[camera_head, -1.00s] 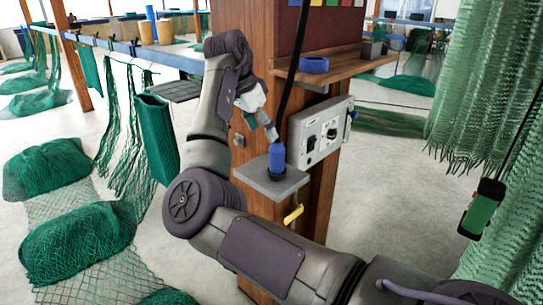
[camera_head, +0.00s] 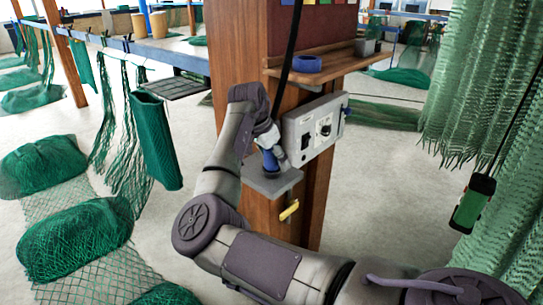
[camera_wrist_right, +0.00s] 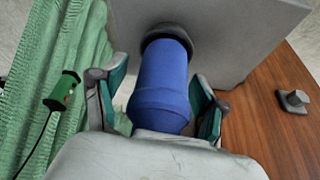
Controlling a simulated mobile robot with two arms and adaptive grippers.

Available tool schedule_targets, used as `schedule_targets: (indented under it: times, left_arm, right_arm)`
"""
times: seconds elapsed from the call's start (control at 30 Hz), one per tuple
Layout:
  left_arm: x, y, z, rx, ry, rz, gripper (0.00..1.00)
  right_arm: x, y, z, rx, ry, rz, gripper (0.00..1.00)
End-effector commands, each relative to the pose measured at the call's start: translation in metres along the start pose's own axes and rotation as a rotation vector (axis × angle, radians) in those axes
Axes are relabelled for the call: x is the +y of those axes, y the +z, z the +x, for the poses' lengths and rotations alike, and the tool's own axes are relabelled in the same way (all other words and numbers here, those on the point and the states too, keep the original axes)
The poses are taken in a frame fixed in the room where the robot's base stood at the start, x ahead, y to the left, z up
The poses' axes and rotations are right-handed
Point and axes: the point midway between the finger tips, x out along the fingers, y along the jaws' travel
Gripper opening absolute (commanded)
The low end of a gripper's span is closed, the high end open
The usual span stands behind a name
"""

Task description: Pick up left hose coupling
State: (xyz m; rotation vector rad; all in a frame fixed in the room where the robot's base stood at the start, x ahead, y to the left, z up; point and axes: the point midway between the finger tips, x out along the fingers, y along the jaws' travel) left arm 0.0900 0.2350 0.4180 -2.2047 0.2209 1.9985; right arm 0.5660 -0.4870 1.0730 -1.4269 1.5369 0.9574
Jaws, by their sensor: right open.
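The blue hose coupling (camera_head: 271,163) stands on the small grey shelf (camera_head: 272,186) fixed to the wooden post. In the right wrist view the coupling (camera_wrist_right: 162,85) fills the middle, its dark ring end against the grey shelf plate (camera_wrist_right: 225,35). My right gripper (camera_head: 268,143) is at the coupling and partly hides it in the head view. In the right wrist view my right gripper (camera_wrist_right: 156,100) is open, with one green-padded finger on each side of the coupling. Gaps show between the fingers and the coupling. My left gripper is not in view.
A grey control box (camera_head: 312,133) is on the post close beside the gripper. A wooden shelf (camera_head: 335,64) above holds a blue ring (camera_head: 307,64). A black cable hangs in front of the post. A yellow hook (camera_head: 289,209) sits below the grey shelf. Green nets hang on both sides.

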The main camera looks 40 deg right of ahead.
Motion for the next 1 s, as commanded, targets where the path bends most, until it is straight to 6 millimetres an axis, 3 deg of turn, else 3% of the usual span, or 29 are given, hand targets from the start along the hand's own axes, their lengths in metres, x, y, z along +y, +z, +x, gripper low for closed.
schedule_targets:
  times: [0.13, 0.53, 1.0]
  left_arm:
    - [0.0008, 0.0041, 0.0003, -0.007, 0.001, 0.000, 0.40]
    - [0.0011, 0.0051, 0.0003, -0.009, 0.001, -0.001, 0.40]
    - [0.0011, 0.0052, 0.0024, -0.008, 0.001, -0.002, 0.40]
  right_arm:
    - [-0.0001, 0.0001, 0.0000, 0.000, 0.000, 0.000, 0.69]
    - [0.0000, 0.0001, -0.0002, 0.000, 0.000, 0.000, 0.02]
    - [-0.0004, -0.0027, -0.0062, 0.001, -0.001, 0.001, 0.00]
